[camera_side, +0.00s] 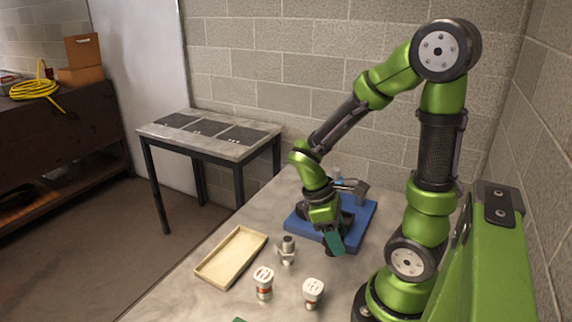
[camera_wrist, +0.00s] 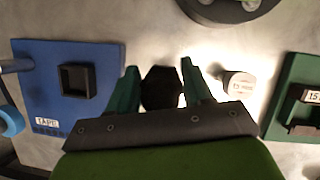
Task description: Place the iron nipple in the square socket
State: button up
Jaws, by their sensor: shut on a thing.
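My gripper (camera_wrist: 159,68) is shut on a dark, hexagonal-looking piece, the iron nipple (camera_wrist: 162,88), held between two green fingers. In the side view my gripper (camera_side: 335,242) is low near the front edge of the blue board (camera_side: 363,222), and the nipple cannot be made out there. In the wrist view a black square socket (camera_wrist: 76,81) with raised walls stands on the blue board (camera_wrist: 40,100), left of the nipple and apart from it. The inside of the socket looks dark and empty. In the side view my arm hides the socket.
A pale-capped fitting (camera_wrist: 238,83) and a green board (camera_wrist: 290,95) lie to the right.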

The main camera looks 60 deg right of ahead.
aim_at(350, 219)
jog(key=r, duration=0.3)
jog(key=shift+s+d+r, duration=0.1)
jog(key=shift+s+d, duration=0.05)
jog(key=shift+d, duration=0.2)
jog(key=w+d+r+m+y, duration=0.25)
jog(key=d+m, duration=0.25)
jog(key=d, duration=0.9)
jog(key=shift+n+h, duration=0.3)
jog(key=shift+h, duration=0.05)
jog(key=shift+w+a+f, duration=0.1)
jog(key=shift+f, duration=1.7)
jog(key=shift+a+f, duration=0.1)
jog(key=shift+f, duration=1.65)
jog(key=shift+f, duration=0.6)
jog(key=o, duration=1.3)
